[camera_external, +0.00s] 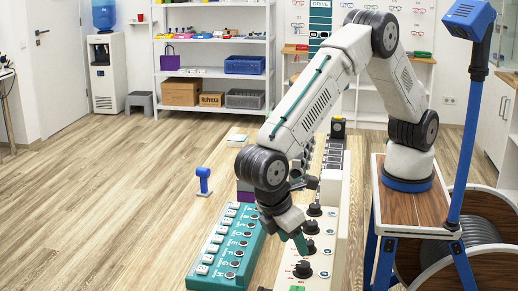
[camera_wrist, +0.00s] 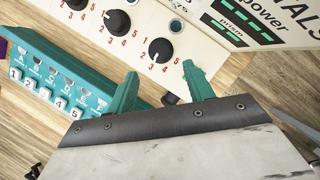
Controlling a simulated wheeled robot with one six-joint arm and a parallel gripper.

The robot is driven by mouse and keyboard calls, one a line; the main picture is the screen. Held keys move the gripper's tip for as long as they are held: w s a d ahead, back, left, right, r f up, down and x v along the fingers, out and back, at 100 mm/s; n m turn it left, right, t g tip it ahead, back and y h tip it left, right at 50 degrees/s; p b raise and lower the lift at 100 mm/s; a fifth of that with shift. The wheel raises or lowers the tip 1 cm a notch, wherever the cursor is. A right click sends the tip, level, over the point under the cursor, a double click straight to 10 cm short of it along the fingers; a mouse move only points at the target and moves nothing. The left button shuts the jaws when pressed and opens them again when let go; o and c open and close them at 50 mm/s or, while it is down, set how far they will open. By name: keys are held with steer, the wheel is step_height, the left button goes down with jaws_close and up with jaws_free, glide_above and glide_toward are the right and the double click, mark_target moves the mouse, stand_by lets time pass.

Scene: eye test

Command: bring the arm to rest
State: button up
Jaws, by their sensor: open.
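My arm reaches left from its blue-rimmed base (camera_external: 407,175) and bends down over the cream panel (camera_external: 320,262) with black knobs. My gripper (camera_external: 290,238) hangs low over the panel, beside the teal button box (camera_external: 240,222). In the wrist view the two teal fingers of my gripper (camera_wrist: 160,84) stand apart, with nothing held between them. Beyond them in that view are a black knob (camera_wrist: 159,49) and another knob (camera_wrist: 117,22), ringed by red numbers. Whether a fingertip touches the panel I cannot tell.
The teal box also shows in the wrist view (camera_wrist: 62,70), left of the fingers. A white card with green bars (camera_wrist: 238,20) lies upper right there. A blue post (camera_external: 468,120) stands beside my base. A blue handle-like thing (camera_external: 203,180) stands left. The left floor is clear.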

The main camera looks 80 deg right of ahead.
steer(key=shift+s+d+f, duration=0.25)
steer(key=shift+d+f, duration=0.15)
steer(key=shift+d, duration=0.1)
steer(key=shift+s+d+f, duration=0.25)
steer(key=shift+d+f, duration=0.1)
steer(key=shift+d, duration=0.1)
steer(key=d+r+m+y, duration=0.1)
steer(key=d+r, duration=0.4)
steer(key=d, duration=0.5)
steer(key=d+r+m, duration=0.1)
steer(key=d+r, duration=0.4)
steer(key=d, duration=0.5)
steer(key=d+r+m+y, duration=0.1)
steer(key=d+r, duration=0.4)
steer(key=d, duration=0.4)
steer(key=s+d+r+m+t, duration=0.2)
steer(key=s+d, duration=0.3)
steer(key=d, duration=0.5)
steer(key=s+d+r+m+t+y, duration=0.1)
steer(key=s+d+r+m+t, duration=0.1)
steer(key=s+d, duration=0.4)
steer(key=d+r+m, duration=0.1)
steer(key=d+m, duration=0.1)
steer(key=d, duration=0.2)
steer(key=shift+s+t, duration=0.3)
